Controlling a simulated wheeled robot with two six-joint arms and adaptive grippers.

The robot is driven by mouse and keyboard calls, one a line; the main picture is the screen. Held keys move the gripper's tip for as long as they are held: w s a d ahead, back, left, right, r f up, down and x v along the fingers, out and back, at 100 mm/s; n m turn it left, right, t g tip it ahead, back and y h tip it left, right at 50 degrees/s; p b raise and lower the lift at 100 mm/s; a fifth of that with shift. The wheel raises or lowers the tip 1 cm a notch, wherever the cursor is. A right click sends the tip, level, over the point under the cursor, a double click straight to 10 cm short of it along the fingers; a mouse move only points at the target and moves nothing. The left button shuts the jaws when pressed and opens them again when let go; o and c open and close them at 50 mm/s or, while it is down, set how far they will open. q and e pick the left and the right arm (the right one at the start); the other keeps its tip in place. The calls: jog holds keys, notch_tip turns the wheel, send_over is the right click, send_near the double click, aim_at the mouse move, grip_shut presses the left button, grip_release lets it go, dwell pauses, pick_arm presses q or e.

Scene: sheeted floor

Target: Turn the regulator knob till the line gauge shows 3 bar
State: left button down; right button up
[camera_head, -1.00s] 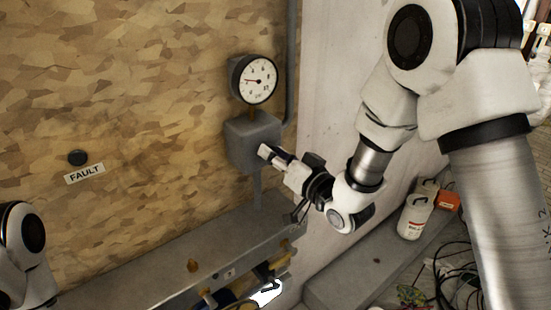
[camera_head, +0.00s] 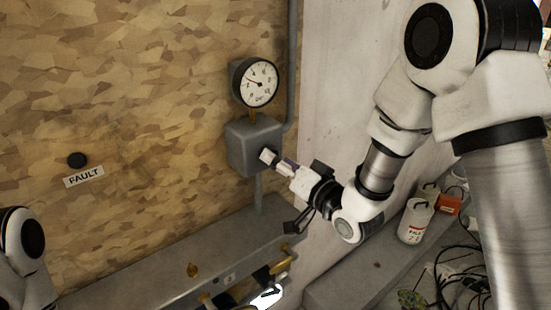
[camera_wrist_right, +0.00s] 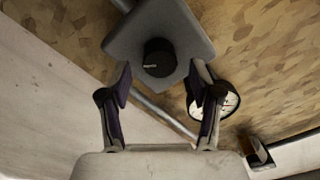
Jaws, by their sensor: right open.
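The round white line gauge (camera_head: 258,84) stands on a brass stem above the grey regulator box (camera_head: 246,143) on the wall. Its needle points to the left and slightly up; the numbers are too small to read surely. The black regulator knob (camera_wrist_right: 158,57) faces me from the box in the right wrist view. My right gripper (camera_wrist_right: 162,75) is open, with one finger on each side of the knob and the knob just beyond the tips. In the head view my right gripper (camera_head: 277,160) is at the box front and mostly hides the knob. My left gripper is not in view.
A dark button (camera_head: 78,159) sits above a FAULT label (camera_head: 84,177) on the left wall. A grey ledge (camera_head: 170,256) runs below the box, with brass fittings near its front. White bottles (camera_head: 413,223), an orange box (camera_head: 447,204) and cables lie at the right.

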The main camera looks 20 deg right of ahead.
jog(key=v, duration=0.6)
jog(key=shift+w+a, duration=0.1)
jog(key=shift+w, duration=0.05)
jog(key=shift+f, duration=0.1)
jog(key=s+f+g+h+b, duration=0.1)
jog(key=s+f+g, duration=0.2)
jog(key=f, duration=0.8)
jog(key=s+f+g+h+b, duration=0.15)
jog(key=s+f, duration=0.25)
jog(key=f, duration=0.7)
jog(key=s+f+g+b, duration=0.1)
jog(key=s+f+g, duration=0.25)
jog(key=f, duration=0.75)
jog(key=s+d+f+n+g+h, duration=0.1)
jog(key=s+d+f+g+h, duration=0.1)
jog(key=s+f+g, duration=0.2)
jog(key=s+d+f+n+g+h+b, duration=0.1)
jog(key=s+f+g, duration=0.4)
jog(key=s, duration=0.8)
notch_tip(320, 180, down, 3)
jog(key=shift+d+r+n+h, duration=0.1)
jog(key=shift+d+n+h, duration=0.25)
jog(key=shift+d+n, duration=0.35)
